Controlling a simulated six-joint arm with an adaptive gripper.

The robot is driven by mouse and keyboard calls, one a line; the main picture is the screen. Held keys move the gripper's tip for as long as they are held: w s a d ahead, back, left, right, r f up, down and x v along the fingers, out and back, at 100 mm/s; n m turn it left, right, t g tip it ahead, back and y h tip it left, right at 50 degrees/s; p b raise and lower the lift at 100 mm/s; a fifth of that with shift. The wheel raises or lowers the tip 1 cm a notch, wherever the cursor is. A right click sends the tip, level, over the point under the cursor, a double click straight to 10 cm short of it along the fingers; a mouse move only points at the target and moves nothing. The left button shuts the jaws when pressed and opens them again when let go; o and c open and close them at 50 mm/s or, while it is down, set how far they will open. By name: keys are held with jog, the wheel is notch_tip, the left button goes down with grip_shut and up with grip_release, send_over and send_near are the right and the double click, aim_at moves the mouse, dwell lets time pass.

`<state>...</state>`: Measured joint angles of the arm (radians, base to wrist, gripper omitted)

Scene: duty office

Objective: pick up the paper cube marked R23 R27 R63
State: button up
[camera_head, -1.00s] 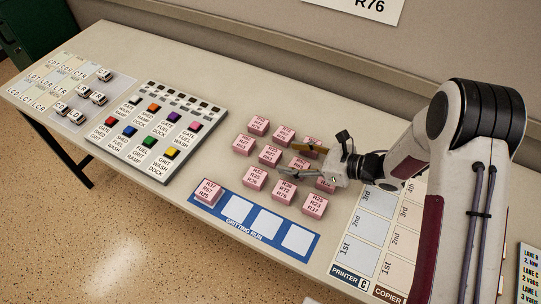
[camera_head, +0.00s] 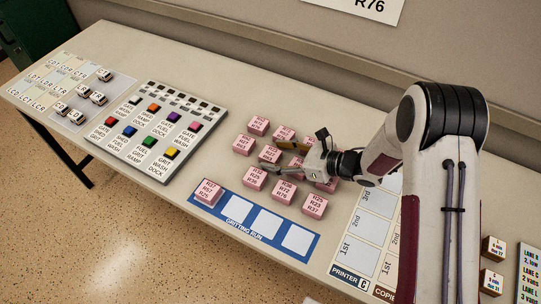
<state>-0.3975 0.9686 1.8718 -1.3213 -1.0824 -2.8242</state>
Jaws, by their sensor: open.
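Several pink paper cubes with printed R-numbers stand in rows on the table, among them a front-left cube (camera_head: 255,177), a front-middle cube (camera_head: 283,191) and a front-right cube (camera_head: 314,205). The print is too small for me to tell for sure which cube reads R23 R27 R63. My gripper (camera_head: 279,157) is open and reaches in from the right, low over the middle rows. Its fingers and wrist hide parts of the cubes at the middle and right. I see nothing held between the fingers.
A blue gritting run strip (camera_head: 312,245) lies in front, with one pink cube (camera_head: 208,191) on its left slot and bare white slots beside it. A board with coloured blocks (camera_head: 190,98) stands left. Printer and copier sheets (camera_head: 350,250) lie right.

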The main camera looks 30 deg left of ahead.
aim_at(275, 156)
jog(key=shift+a+f, duration=0.2)
jog(key=shift+a, duration=0.25)
jog(key=c, duration=1.2)
jog(key=shift+r, duration=0.15)
jog(key=shift+r, duration=4.9)
